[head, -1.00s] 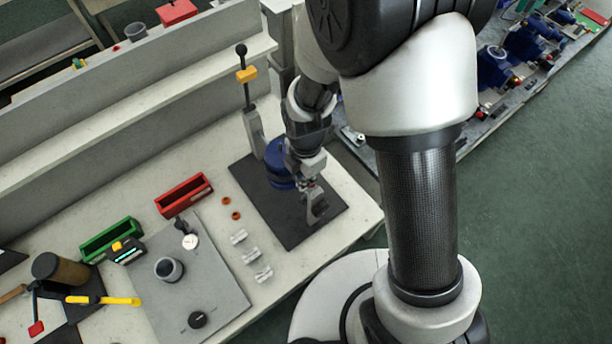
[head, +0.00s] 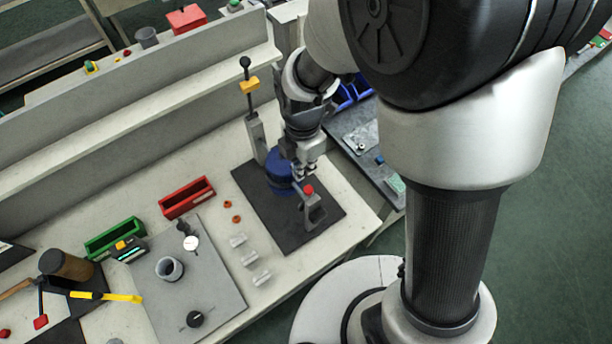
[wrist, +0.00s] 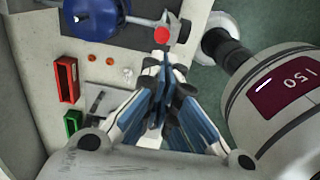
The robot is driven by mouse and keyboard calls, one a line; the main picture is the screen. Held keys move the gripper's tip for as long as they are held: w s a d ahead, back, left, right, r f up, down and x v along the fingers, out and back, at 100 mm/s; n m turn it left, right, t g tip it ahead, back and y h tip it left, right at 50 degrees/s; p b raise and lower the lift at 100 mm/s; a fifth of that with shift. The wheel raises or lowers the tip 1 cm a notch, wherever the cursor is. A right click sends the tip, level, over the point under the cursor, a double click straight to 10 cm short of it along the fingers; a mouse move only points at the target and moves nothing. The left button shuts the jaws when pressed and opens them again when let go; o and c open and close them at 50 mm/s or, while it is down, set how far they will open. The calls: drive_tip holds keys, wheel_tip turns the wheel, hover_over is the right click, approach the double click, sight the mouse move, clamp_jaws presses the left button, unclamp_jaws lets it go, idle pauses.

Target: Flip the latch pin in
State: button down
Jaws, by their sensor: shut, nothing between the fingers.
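A red knob (head: 309,190), which looks like the end of the latch pin, sits at a grey bracket (head: 313,213) on the dark mat (head: 290,240). The knob also shows in the wrist view (wrist: 161,35), just beyond my fingertips. The blue pump body (head: 279,172) stands beside the bracket and shows at the top left of the wrist view (wrist: 97,16). My gripper (head: 303,174) is shut and empty, close to the red knob in the picture. I cannot tell whether it touches the knob. The pin's shaft is hard to make out.
A lever press with a yellow collar (head: 249,85) stands behind the pump. Red (head: 187,198) and green (head: 114,238) bins, small metal blocks (head: 249,258) and orange rings (head: 236,219) lie to the left. The mat's front part is clear.

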drive_tip(key=shift+r, duration=1.9)
